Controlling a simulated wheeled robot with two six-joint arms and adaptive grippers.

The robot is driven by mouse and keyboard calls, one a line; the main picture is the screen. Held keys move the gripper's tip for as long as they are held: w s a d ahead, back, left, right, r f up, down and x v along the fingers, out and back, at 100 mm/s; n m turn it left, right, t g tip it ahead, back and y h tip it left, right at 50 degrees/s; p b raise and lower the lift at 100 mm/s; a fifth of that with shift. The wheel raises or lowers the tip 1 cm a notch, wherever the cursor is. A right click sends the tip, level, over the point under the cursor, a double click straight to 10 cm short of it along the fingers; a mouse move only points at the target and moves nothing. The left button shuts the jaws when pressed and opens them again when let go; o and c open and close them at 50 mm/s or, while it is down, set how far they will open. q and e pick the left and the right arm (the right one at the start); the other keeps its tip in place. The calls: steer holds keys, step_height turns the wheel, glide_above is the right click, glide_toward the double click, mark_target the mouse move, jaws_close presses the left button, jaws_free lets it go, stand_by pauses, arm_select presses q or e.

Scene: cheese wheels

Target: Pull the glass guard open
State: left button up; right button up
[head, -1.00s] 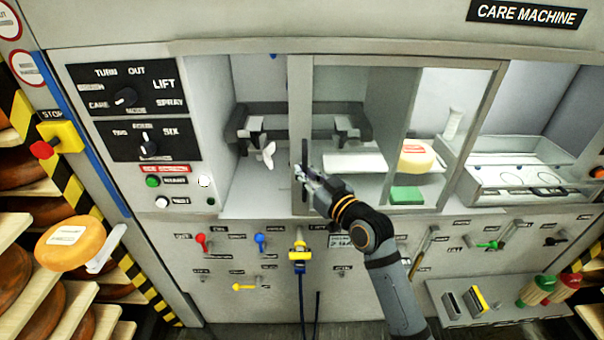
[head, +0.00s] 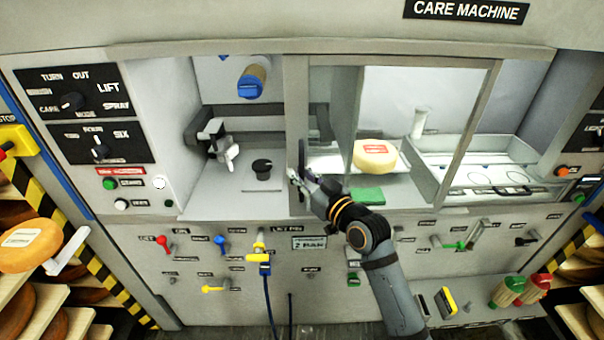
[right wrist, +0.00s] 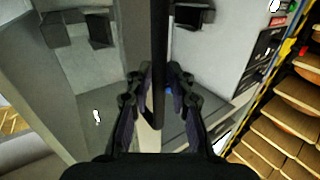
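The glass guard (head: 297,110) is a clear pane in a grey frame across the front of the care machine. The left part of the machine's opening is uncovered, and the pane stands over the middle and right. A dark upright handle (head: 302,160) sits low on the guard's left post. My right gripper (head: 300,180) is at this handle. My left gripper is not in view.
A blue-ended cylinder (head: 252,78), clamp (head: 222,148) and black knob (head: 262,167) show in the uncovered bay. Behind the glass are a cheese wheel (head: 374,153) and green block (head: 367,195). Control panels (head: 85,115) stand left; levers and a cable (head: 268,300) are below.

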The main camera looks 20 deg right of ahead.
steer(key=shift+r, duration=0.25)
steer(key=v, duration=0.7)
steer(key=shift+s, duration=0.3)
steer(key=shift+f, duration=0.1)
